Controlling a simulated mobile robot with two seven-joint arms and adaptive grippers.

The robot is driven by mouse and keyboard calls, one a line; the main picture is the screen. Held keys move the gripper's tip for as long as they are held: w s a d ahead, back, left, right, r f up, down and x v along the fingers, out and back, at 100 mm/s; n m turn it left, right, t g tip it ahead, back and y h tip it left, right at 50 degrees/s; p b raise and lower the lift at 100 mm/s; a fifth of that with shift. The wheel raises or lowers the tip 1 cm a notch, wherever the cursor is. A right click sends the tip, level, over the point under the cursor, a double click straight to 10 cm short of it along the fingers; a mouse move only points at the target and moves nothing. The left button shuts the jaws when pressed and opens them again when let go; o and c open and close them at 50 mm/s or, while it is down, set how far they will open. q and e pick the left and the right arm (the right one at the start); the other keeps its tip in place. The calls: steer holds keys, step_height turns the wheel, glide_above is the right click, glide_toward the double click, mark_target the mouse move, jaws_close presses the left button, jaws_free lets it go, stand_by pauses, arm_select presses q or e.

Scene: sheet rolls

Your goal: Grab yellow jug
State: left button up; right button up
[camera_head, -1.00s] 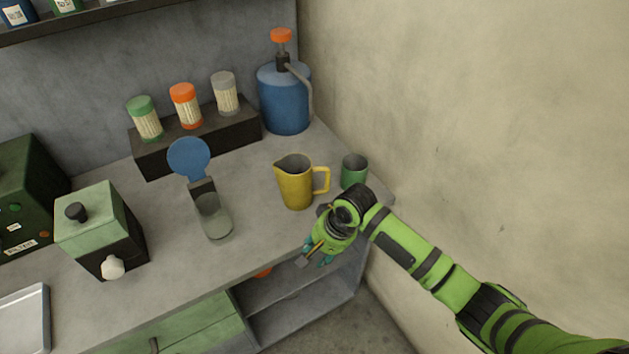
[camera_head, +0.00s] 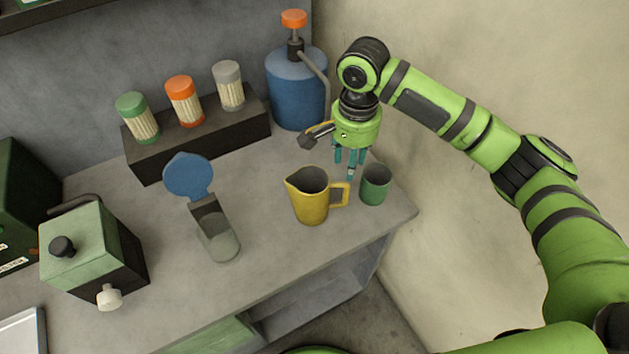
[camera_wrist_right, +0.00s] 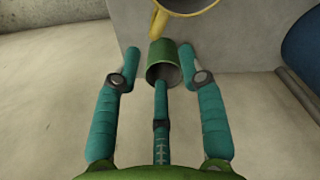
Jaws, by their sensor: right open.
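The yellow jug (camera_head: 310,203) stands upright on the counter, its spout to the left and its handle to the right. In the right wrist view the yellow jug (camera_wrist_right: 187,5) shows only partly at the top edge. My right gripper (camera_head: 350,168) is open, above and behind the jug's handle side, with its teal fingers pointing down and apart from the jug. In the right wrist view its fingers (camera_wrist_right: 160,68) spread in front of the green cup. My left gripper is not in view.
A green cup (camera_head: 375,186) stands just right of the jug's handle, close to my right fingers. A blue dispenser (camera_head: 297,92) stands behind. A clear scoop-like container with a blue lid (camera_head: 188,177) is left of the jug. The wall bounds the right side.

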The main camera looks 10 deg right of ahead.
glide_above(345, 202)
step_height(345, 202, down, 5)
steer(key=shift+w+d+r+p, duration=0.15)
steer(key=shift+r+p, duration=0.05)
steer(key=shift+p, duration=0.1)
steer(key=shift+f, duration=0.3)
steer(key=f, duration=0.5)
steer(key=shift+w+f+p, duration=0.2)
steer(key=shift+f+p, duration=0.1)
steer(key=shift+f, duration=0.2)
jaws_close()
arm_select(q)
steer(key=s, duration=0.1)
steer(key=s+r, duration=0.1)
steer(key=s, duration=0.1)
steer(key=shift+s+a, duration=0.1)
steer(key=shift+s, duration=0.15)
